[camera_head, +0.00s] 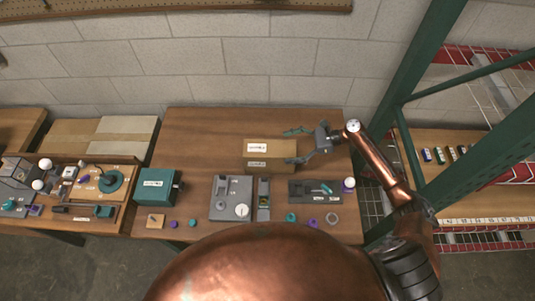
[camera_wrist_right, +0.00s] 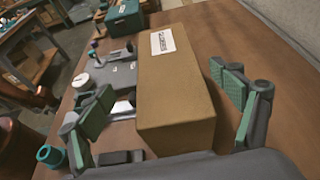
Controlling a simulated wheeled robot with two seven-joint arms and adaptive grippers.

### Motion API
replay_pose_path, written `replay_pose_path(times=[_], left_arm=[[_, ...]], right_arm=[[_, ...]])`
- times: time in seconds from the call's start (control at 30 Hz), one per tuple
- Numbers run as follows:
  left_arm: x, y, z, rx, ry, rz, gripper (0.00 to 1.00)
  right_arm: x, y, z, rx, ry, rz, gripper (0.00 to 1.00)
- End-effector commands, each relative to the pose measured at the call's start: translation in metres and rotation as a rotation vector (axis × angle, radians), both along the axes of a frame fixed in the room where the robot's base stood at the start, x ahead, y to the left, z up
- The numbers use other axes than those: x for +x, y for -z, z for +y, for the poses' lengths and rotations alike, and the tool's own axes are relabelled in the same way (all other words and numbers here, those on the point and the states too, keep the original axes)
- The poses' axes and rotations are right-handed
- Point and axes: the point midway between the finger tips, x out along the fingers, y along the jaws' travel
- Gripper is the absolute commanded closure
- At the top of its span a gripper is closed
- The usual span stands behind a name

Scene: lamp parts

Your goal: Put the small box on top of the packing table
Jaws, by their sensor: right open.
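A brown cardboard box (camera_head: 258,151) with white labels lies on the wooden table (camera_head: 205,130), toward its back right of centre. In the right wrist view the box (camera_wrist_right: 178,100) fills the space ahead, standing between my spread fingers. My right gripper (camera_head: 293,146) reaches in from the right at the box's right end. Its green-padded fingers are open (camera_wrist_right: 162,90), one on each side of the box's line, with gaps visible beside it. It is empty. Whether a finger touches the box cannot be told. My left gripper is not in view.
A teal box (camera_head: 155,184), a grey fixture (camera_head: 231,197), a dark tray (camera_head: 313,190) and small rings lie along the table's front. A green rack post (camera_head: 420,60) stands at the right. Larger flat cardboard boxes (camera_head: 122,130) sit left. The table's back left is clear.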

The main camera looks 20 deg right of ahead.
Motion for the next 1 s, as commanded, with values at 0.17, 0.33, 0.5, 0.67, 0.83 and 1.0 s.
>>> replay_pose_path(times=[0.17,0.33,0.5,0.67,0.83,1.0], left_arm=[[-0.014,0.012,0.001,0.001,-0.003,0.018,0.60],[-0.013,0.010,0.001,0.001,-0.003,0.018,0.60],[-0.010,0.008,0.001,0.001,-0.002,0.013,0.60],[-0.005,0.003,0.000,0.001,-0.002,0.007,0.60],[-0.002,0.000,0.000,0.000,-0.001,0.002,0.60],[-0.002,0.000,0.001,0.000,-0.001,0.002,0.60]], right_arm=[[0.005,0.006,-0.002,0.021,0.017,0.021,0.14],[0.009,0.009,0.010,0.023,0.019,0.023,0.14],[0.012,0.013,0.023,0.023,0.020,0.023,0.14],[0.016,0.018,0.041,0.023,0.017,0.023,0.14],[0.022,0.026,0.065,0.023,0.016,0.023,0.14],[0.024,0.030,0.070,0.021,0.018,0.023,0.14]])
